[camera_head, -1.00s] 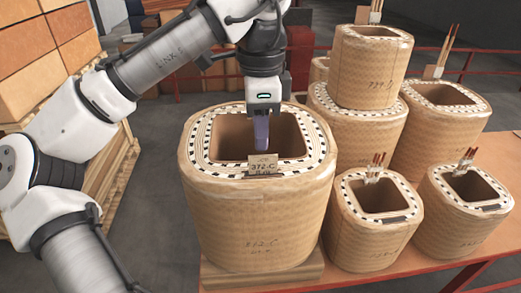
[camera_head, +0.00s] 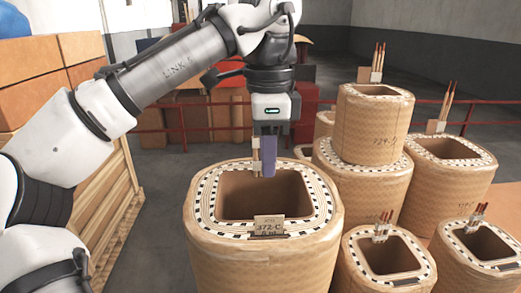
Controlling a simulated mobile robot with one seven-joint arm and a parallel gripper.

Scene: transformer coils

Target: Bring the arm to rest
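My gripper (camera_head: 268,174) points straight down above the square opening of the large tan coil (camera_head: 262,262) in the foreground. Its purple-grey fingers overlap the coil's far rim in the picture. The fingers line up one behind the other, so their gap is hidden. Nothing is clearly held. A thin tan upright piece (camera_head: 255,156) shows just left of the fingers; I cannot tell whether it touches them. A small tag marked 372-C (camera_head: 269,226) sits at the near edge of the coil's opening. My arm bends in from the left, its wrist above the coil.
Smaller coils stand on the right, including a stacked coil (camera_head: 373,135), a front coil (camera_head: 388,262) and one at the right edge (camera_head: 482,253). Several have upright leads. A red railing (camera_head: 330,103) runs behind. Boxes on a pallet (camera_head: 120,210) stand at left.

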